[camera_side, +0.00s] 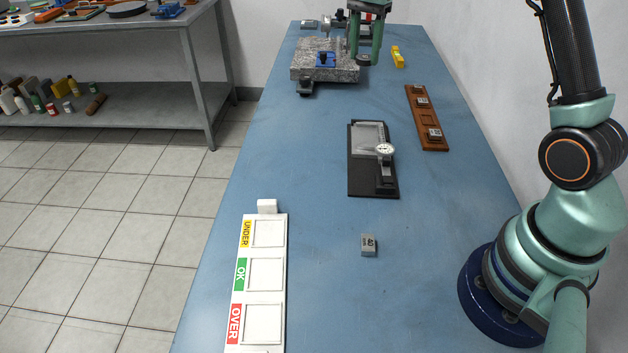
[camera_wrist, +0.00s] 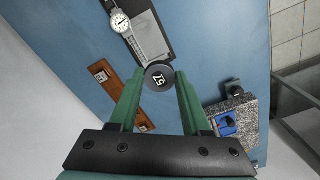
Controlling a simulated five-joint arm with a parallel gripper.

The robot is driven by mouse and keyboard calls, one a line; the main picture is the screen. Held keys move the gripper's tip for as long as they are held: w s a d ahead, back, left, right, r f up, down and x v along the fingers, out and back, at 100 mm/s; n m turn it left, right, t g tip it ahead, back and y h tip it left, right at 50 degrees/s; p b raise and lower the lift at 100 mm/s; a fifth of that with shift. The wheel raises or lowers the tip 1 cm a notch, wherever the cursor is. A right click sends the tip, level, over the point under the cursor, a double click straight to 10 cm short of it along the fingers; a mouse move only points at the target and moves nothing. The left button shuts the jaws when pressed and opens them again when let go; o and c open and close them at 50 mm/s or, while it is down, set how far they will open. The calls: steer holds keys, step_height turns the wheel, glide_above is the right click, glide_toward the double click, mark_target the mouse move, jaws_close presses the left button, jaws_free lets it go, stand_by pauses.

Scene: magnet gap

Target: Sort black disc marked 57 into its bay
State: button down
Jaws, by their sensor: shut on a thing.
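The black disc (camera_wrist: 159,79) with a white mark that reads as 57, turned in the picture, sits between the fingertips of my gripper (camera_wrist: 160,72) in the wrist view. My gripper is shut on it. The white sorting tray (camera_side: 283,285) lies at the near left of the bench. Its bays are labelled UNDER (camera_side: 268,233), OK (camera_side: 266,274) and OVER (camera_side: 263,318), and all three look empty.
A dial gauge (camera_side: 385,149) stands on a black base mid-bench. A wooden rack (camera_side: 427,117) holds small grey blocks. A grey marked block (camera_side: 368,246) lies right of the tray. The granite block (camera_side: 312,73) carries a blue part. A yellow piece (camera_side: 397,57) lies behind.

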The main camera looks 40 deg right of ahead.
steer(key=a+f+n, duration=0.2)
steer(key=a, duration=0.5)
steer(key=a+f+n, duration=0.2)
steer(key=a+f, duration=0.1)
steer(key=a, duration=0.4)
steer(key=n, duration=0.9)
glide_above(266, 275)
step_height(266, 275, down, 10)
steer(key=shift+r, duration=0.2)
steer(key=shift+f, duration=0.1)
steer(key=shift+f, duration=2.7)
steer(key=shift+f, duration=0.2)
steer(key=shift+c, duration=1.4)
jaws_free()
